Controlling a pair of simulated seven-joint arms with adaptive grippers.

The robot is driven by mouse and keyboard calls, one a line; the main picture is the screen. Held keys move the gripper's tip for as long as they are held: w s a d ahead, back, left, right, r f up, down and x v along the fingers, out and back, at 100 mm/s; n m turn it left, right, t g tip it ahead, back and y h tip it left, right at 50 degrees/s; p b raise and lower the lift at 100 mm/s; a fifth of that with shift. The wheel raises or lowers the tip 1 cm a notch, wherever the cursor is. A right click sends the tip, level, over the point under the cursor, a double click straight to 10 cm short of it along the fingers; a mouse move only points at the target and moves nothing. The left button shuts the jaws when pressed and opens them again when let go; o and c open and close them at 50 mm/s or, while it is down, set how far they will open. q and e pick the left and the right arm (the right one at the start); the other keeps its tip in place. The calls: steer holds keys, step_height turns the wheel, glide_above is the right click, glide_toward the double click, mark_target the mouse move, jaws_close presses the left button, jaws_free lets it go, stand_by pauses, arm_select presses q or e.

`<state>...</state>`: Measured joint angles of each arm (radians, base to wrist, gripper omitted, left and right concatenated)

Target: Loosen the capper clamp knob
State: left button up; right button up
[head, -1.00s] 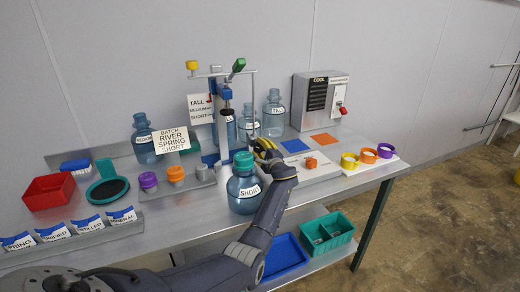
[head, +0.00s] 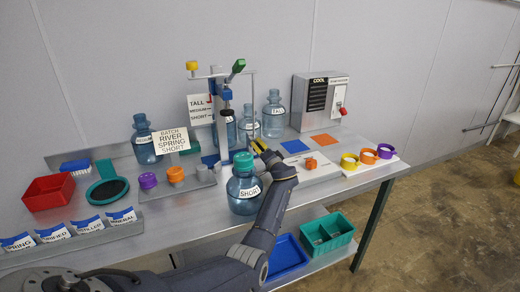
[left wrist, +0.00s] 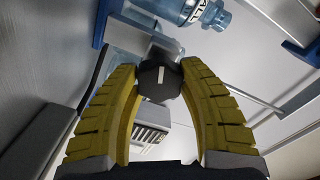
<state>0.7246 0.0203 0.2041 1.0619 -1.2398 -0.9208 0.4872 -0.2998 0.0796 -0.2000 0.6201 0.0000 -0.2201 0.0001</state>
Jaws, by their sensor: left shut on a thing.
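The capper (head: 222,112) stands at the middle of the bench with a green lever handle (head: 237,66) on top. Its dark, faceted clamp knob (left wrist: 160,80) with a white line shows in the left wrist view, between the yellow fingers of my left gripper (left wrist: 158,76). These fingers are shut on the knob's sides. The white line stands close to upright in that view. In the head view my left gripper (head: 261,147) is at the capper's right side, and the knob is hidden there. My right gripper is out of view.
A jug (head: 243,190) marked SHORT with a teal cap stands in front of the capper, close to my left arm. More jugs (head: 273,113) stand behind. A cooler box (head: 320,98) is at back right. Orange and purple rings (head: 368,156) lie on the right.

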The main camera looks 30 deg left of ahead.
arm_select(q)
steer(key=shift+r+n, duration=0.1)
steer(key=shift+n, duration=0.9)
steer(key=o, duration=1.3)
step_height(320, 180, up, 10)
